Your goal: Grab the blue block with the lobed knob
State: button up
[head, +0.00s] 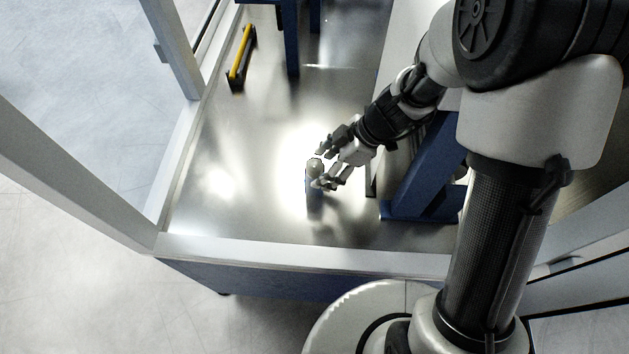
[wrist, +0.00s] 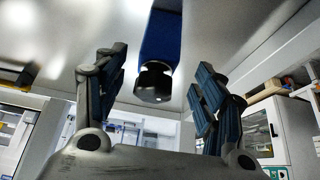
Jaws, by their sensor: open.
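The blue block (wrist: 162,38) with its dark lobed knob (wrist: 154,84) shows in the wrist view, between and beyond the open fingers of my gripper (wrist: 158,88). In the head view the block (head: 313,196) is small and stands on the metal deck, its knob (head: 314,166) at the top. My gripper (head: 322,166) reaches it from the upper right, with its fingers spread around the knob end. In the wrist view there is a gap on both sides of the knob, and the fingers hold nothing.
The shiny metal deck (head: 240,150) is clear left of the block. A pale frame rail (head: 300,255) runs along its front edge. A blue bracket (head: 425,180) stands close on the right. A yellow-and-black handle (head: 241,58) lies at the back left.

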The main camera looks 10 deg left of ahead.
aim_at(309, 191)
jog(key=shift+b+x, duration=0.65)
jog(key=shift+x, duration=2.1)
jog(key=shift+w, duration=0.2)
jog(key=shift+c, duration=0.3)
jog(key=shift+r, duration=0.1)
jog(key=c, duration=1.3)
